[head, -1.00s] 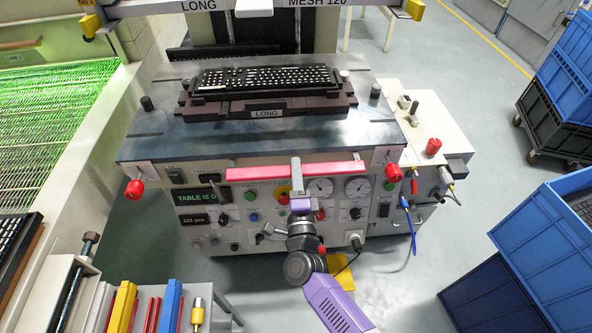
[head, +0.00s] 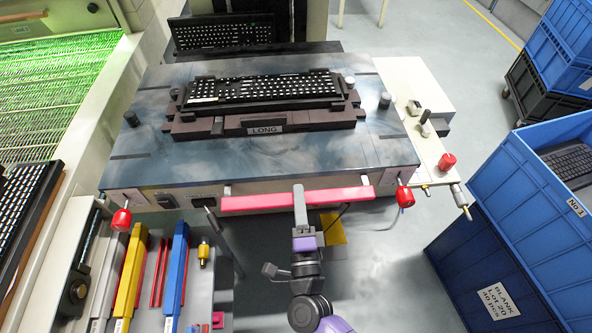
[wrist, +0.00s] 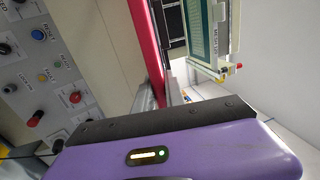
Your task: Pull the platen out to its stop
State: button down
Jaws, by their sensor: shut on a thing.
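The platen (head: 250,160) is a dark, bluish-grey plate that juts out over the front of the machine. It carries a brown fixture marked LONG (head: 264,129) with a black keyboard (head: 262,90) lying in it. A red handle bar (head: 245,202) runs along the platen's front edge. My gripper (head: 299,192) is shut on this bar near its middle. In the wrist view the bar (wrist: 146,45) runs down to my jaws, whose tips are partly hidden behind the purple gripper body. The platen's rear stop is not visible.
Red knobs stick out at the platen's front left (head: 121,219) and front right (head: 404,197) corners. Another keyboard (head: 222,32) lies behind the platen. A tool cart (head: 230,300) stands at front left, a blue crate (head: 540,240) at right. Floor shows between.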

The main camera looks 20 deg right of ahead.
jog(key=r+v, duration=0.2)
jog(key=v, duration=0.7)
jog(key=shift+s+a, duration=0.15)
jog(key=shift+s, duration=0.2)
jog(key=c, duration=1.4)
grip_release()
jog(key=shift+s, duration=0.1)
jog(key=b+v, duration=0.1)
jog(key=v, duration=0.6)
jog(key=shift+s+b, duration=0.35)
jog(key=shift+a+f, duration=0.1)
jog(key=shift+a, duration=0.05)
